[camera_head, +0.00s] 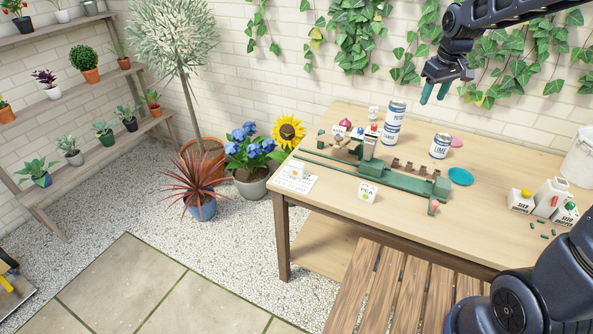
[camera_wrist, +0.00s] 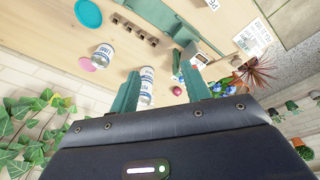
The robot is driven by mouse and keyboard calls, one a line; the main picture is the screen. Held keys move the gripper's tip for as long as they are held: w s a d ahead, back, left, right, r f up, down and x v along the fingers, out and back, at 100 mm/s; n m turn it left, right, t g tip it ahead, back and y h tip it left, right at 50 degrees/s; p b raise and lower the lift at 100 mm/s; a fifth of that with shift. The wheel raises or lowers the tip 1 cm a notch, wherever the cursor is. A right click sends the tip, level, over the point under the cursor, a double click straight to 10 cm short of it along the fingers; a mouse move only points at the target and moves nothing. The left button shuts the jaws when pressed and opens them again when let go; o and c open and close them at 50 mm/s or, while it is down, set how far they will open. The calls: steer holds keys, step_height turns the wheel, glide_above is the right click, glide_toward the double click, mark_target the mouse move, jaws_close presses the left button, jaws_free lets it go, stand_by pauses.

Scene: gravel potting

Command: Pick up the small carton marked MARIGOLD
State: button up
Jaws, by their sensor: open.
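I cannot read the word MARIGOLD on anything in view. A small white carton (camera_head: 297,171) with a yellow-orange mark seems to stand on the printed sheet at the bench's left end; its label is too small to read. Another small white carton (camera_head: 368,192), marked PEA, stands at the bench's front edge, before the green rail fixture. My gripper (camera_head: 435,92) is open and empty, high above the back of the bench, well away from both cartons. Its green fingers (camera_wrist: 160,92) also show in the wrist view with nothing held between them.
The green rail fixture (camera_head: 408,182) crosses the bench. White seed containers (camera_head: 521,201) stand at right. Potted plants stand left of the bench.

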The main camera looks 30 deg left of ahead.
steer(key=w+a+f+n, duration=0.15)
steer(key=a+f, duration=0.35)
steer(key=a, duration=0.5)
steer(key=n+g, duration=0.2)
steer(key=n, duration=0.5)
glide_above(296, 163)
steer(key=w, duration=0.1)
steer(key=shift+h, duration=0.4)
steer(key=f, duration=1.9)
steer(key=shift+d+f, duration=0.3)
steer(key=shift+s+a+f+n, duration=0.15)
steer(key=shift+a+f+n, duration=0.15)
steer(key=shift+f, duration=0.2)
steer(key=shift+s+f, duration=0.15)
steer(key=shift+f, duration=2.45)
steer(key=shift+s+f, duration=0.1)
steer(key=shift+f, duration=2.45)
jaws_close()
steer(key=shift+r, duration=0.2)
